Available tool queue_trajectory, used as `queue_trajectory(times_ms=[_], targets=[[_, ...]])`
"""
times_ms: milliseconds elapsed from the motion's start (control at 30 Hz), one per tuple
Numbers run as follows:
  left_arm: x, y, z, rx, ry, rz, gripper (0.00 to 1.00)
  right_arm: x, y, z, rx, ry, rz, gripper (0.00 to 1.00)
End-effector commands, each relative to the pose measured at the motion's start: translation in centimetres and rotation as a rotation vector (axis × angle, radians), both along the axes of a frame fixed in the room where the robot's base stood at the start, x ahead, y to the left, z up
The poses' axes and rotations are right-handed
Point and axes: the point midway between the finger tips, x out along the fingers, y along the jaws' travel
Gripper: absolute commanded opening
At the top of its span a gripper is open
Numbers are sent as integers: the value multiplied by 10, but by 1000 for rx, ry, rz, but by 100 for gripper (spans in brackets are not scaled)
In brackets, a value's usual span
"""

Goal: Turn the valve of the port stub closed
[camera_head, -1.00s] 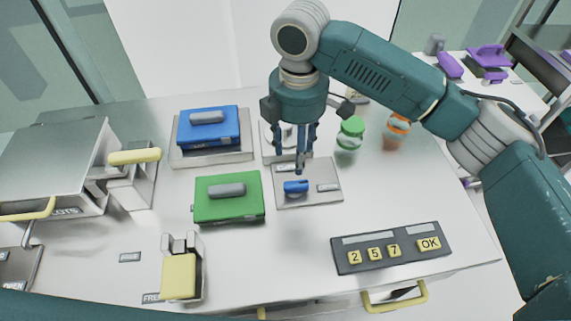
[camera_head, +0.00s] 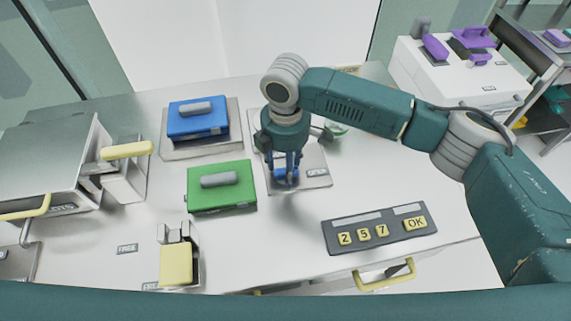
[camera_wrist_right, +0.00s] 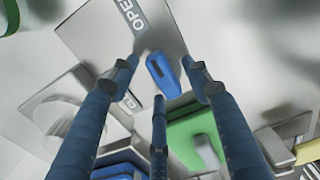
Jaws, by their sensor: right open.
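The blue valve handle (camera_head: 284,172) sits on a grey metal plate (camera_head: 320,183) right of the green box. In the right wrist view the handle (camera_wrist_right: 163,75) lies between the spread fingertips, and a gap shows on its sides. My right gripper (camera_head: 287,181) points down over the handle, with its three fingers (camera_wrist_right: 161,78) open around it. Whether any finger touches it cannot be told. An OPEN label (camera_wrist_right: 132,14) shows on the plate beyond the handle; a second label (camera_wrist_right: 128,101) is partly covered by a finger. My left gripper is not in view.
A green box (camera_head: 222,197) and a blue box (camera_head: 198,128) with grey handles stand left of my right gripper. A keypad (camera_head: 379,243) lies in front on the right. A green-lidded jar (camera_head: 336,131) is mostly hidden behind my arm.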

Motion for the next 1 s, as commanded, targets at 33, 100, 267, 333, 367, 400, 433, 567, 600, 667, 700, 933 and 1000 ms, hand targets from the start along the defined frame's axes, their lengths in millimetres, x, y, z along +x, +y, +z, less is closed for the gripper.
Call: queue_trajectory(times_ms=[33,100,267,333,367,400,433,567,600,667,700,933,1000], targets=[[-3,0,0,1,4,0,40,0,0,0,0,0,0,46],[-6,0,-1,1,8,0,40,0,0,0,0,0,0,32],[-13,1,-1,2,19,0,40,0,0,0,0,0,0,3],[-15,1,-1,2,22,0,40,0,0,1,0,0,0,2],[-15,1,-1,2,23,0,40,0,0,1,0,0,1,2],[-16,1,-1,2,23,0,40,0,0,1,0,0,2,2],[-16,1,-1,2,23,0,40,0,0,1,0,0,4,2],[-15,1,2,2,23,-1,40,0,0,2,0,0,26,2],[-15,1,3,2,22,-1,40,0,1,2,0,1,38,2],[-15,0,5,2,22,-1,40,0,1,3,0,0,62,2],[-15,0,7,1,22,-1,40,1,1,3,0,0,81,2],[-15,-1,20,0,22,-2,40,1,3,4,2,0,251,2],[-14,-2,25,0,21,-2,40,1,3,4,2,0,316,2]])
